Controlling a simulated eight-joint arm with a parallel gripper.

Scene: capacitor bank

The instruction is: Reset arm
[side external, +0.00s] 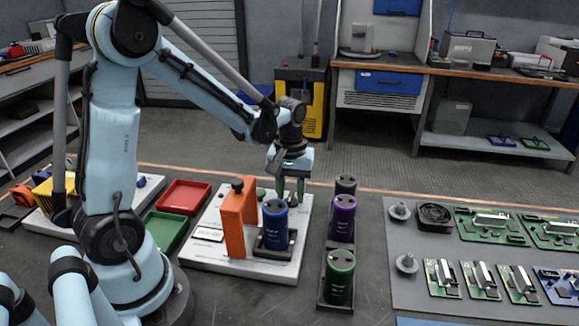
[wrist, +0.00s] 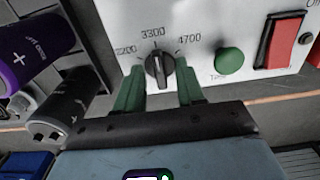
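My gripper (side external: 289,190) hangs over the far end of the white test board (side external: 203,252). In the wrist view its two green fingers (wrist: 159,88) are open, one on each side of a black rotary knob (wrist: 160,69), with a gap on both sides. The knob's white mark points up, close to the 3300 label, between 2200 and 4700. A green round button (wrist: 229,60) labelled as a test button and a red rocker switch (wrist: 283,41) are to its right. In the side view, the fingers and other parts hide the knob.
An orange upright (side external: 236,222) and a blue capacitor (side external: 275,224) in a black holder stand on the board near my gripper. A black rack to the right holds black (side external: 346,186), purple (side external: 342,219) and green (side external: 339,277) capacitors. Red (side external: 184,197) and green (side external: 165,232) trays lie left.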

